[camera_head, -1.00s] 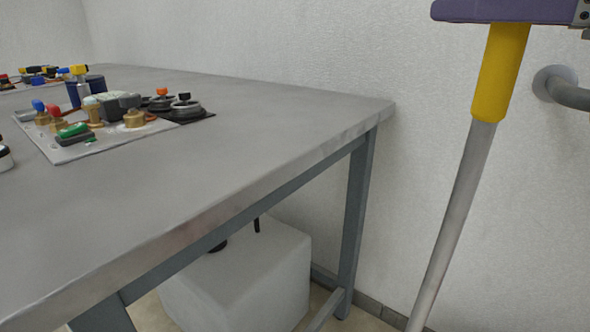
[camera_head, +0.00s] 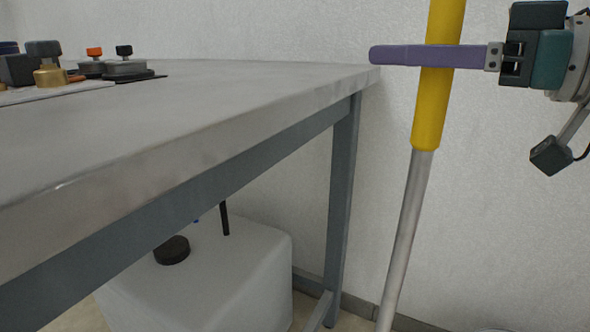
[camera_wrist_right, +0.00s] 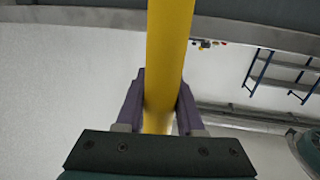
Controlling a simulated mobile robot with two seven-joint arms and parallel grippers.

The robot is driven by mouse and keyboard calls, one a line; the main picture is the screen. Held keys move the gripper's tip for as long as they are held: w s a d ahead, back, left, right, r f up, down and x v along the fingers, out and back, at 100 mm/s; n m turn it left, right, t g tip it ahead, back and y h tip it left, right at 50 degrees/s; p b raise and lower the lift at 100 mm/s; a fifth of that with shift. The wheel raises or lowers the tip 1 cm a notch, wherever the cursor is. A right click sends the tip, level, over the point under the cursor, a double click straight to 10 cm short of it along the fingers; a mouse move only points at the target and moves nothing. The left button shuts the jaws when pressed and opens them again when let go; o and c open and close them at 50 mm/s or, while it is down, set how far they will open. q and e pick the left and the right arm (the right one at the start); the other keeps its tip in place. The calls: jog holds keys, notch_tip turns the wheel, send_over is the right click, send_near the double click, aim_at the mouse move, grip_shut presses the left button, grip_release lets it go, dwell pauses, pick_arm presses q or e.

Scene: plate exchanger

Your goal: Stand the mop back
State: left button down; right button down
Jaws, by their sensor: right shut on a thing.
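The mop's handle (camera_head: 410,215) has a yellow grip on top and a grey metal shaft below. It stands slightly tilted near the wall, its top leaning right; its head is out of view. My right gripper (camera_head: 395,55) comes in from the right and its purple fingers are shut on the yellow grip. In the right wrist view the yellow grip (camera_wrist_right: 168,60) runs between the two purple fingers (camera_wrist_right: 158,105). My left gripper is not in view.
A grey metal table (camera_head: 220,110) stands left of the mop, its far right corner close to the fingertips. Fittings (camera_head: 50,75) lie on it. A white container (camera_head: 210,275) with a black cap is underneath. The white wall (camera_head: 500,230) is behind.

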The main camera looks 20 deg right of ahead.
aim_at(414, 144)
notch_tip(414, 144, down, 9)
jog(key=b, duration=0.5)
jog(key=shift+r+b, duration=0.1)
jog(key=shift+b, duration=0.3)
jog(key=shift+w, duration=0.1)
jog(key=c, duration=0.9)
grip_release()
jog(key=shift+f, duration=0.3)
jog(key=shift+c, duration=0.2)
jog(key=o, duration=0.4)
jog(key=shift+r, duration=0.1)
